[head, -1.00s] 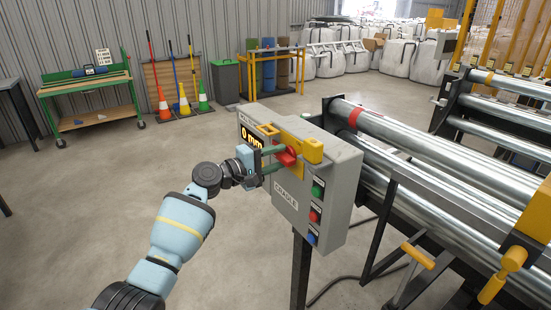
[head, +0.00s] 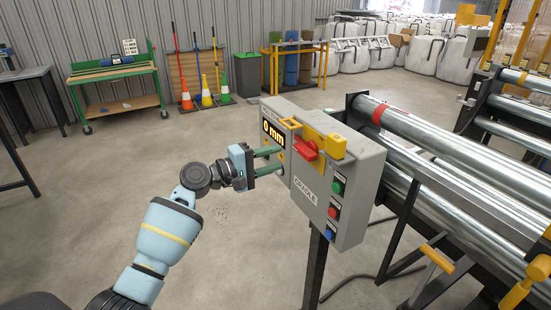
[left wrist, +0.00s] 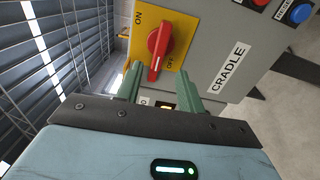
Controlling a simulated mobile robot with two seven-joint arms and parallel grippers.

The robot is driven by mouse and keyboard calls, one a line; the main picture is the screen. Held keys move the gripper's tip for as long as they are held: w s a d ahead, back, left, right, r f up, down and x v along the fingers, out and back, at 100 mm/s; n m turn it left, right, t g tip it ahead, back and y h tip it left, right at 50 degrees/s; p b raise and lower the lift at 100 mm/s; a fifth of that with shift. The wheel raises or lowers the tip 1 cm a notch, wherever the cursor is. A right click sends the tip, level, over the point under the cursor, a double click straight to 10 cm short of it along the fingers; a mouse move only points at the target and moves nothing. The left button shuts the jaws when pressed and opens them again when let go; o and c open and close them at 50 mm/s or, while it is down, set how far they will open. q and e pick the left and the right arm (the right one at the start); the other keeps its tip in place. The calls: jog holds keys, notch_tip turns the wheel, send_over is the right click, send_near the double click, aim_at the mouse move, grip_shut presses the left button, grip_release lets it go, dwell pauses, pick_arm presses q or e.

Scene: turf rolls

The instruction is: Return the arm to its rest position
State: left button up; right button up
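My left gripper (head: 281,159) is in front of the grey cradle control box (head: 345,185), left of its red rotary switch (head: 306,149). Its two green fingers are apart with nothing between them. In the left wrist view, the open fingers (left wrist: 160,80) point at the box, and the red switch (left wrist: 158,45) stands beyond their tips on a yellow plate marked ON and OFF. The white-marked end of the switch points down in that view, beside the OFF label. My right gripper is not in view.
The box has a display reading 0 mm (head: 273,134) and green, red and blue buttons. Steel rollers (head: 440,145) lie to its right. A green workbench (head: 113,87), cones and white bulk bags (head: 430,60) stand at the back. The floor left of my arm is clear.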

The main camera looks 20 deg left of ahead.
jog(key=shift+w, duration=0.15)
